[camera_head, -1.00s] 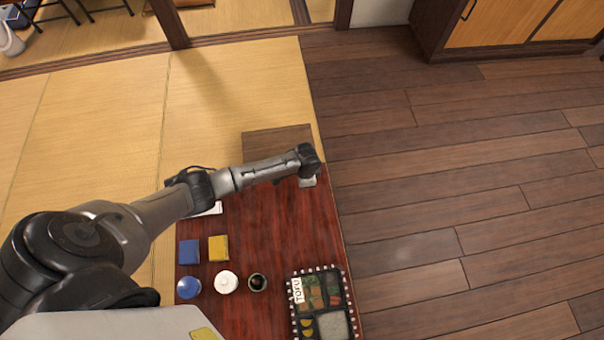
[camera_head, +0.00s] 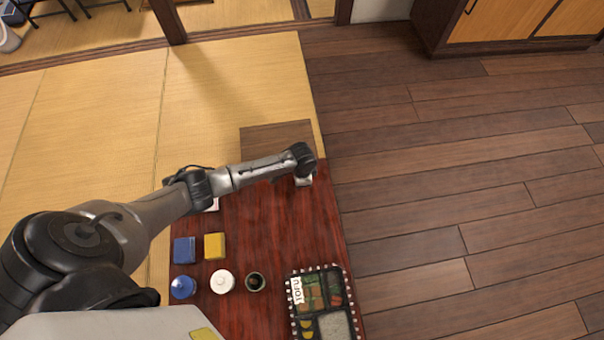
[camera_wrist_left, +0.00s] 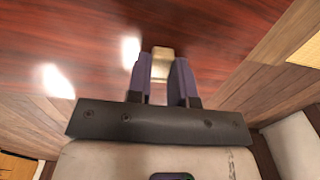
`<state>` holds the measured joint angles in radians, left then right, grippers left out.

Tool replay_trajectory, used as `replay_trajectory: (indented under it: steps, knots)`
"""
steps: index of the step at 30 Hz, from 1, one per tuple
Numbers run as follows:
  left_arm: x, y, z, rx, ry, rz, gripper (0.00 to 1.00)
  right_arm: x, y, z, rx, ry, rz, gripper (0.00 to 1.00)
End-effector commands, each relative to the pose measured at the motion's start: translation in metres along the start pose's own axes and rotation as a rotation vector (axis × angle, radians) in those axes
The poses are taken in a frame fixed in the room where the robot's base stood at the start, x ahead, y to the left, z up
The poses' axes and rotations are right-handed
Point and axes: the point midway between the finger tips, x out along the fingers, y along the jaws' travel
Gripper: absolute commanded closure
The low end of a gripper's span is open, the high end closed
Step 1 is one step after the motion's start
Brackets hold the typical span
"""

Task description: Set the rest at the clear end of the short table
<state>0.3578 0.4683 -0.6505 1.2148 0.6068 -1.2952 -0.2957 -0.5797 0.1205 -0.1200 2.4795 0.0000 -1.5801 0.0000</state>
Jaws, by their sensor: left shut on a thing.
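The rest, a small gold block (camera_wrist_left: 162,66), sits between the dark fingers of my left gripper (camera_wrist_left: 163,82) in the left wrist view. The gripper is shut on it. In the head view my left gripper (camera_head: 304,181) is over the far right part of the dark red table (camera_head: 265,228), near its right edge, and the rest is hidden under the hand. Red glossy tabletop lies behind the rest in the wrist view; I cannot tell whether the rest touches it. My right gripper is not in view.
Nearer on the table are a bento box (camera_head: 321,300), a blue block (camera_head: 184,250), a yellow block (camera_head: 215,246), a blue pot (camera_head: 182,288), a white pot (camera_head: 222,281) and a dark cup (camera_head: 255,282). A brown slab (camera_head: 270,139) lies beyond the table. The tabletop around my left gripper looks clear.

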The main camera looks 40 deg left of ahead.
Motion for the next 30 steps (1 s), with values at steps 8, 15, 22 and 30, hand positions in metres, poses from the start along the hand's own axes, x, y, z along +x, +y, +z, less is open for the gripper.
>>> replay_trajectory:
  steps: [8,15,22,30]
  knots:
    - [0.004,0.0,0.0,0.0,0.0,0.0,0.68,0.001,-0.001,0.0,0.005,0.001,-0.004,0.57]
    - [0.004,0.0,0.0,0.0,0.0,0.0,0.54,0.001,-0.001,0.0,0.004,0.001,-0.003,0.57]
    - [-0.002,0.0,0.0,0.001,0.001,-0.001,0.54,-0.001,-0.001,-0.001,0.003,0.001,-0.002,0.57]
    - [-0.05,0.0,0.0,0.0,0.002,0.0,0.54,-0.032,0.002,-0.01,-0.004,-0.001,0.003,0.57]
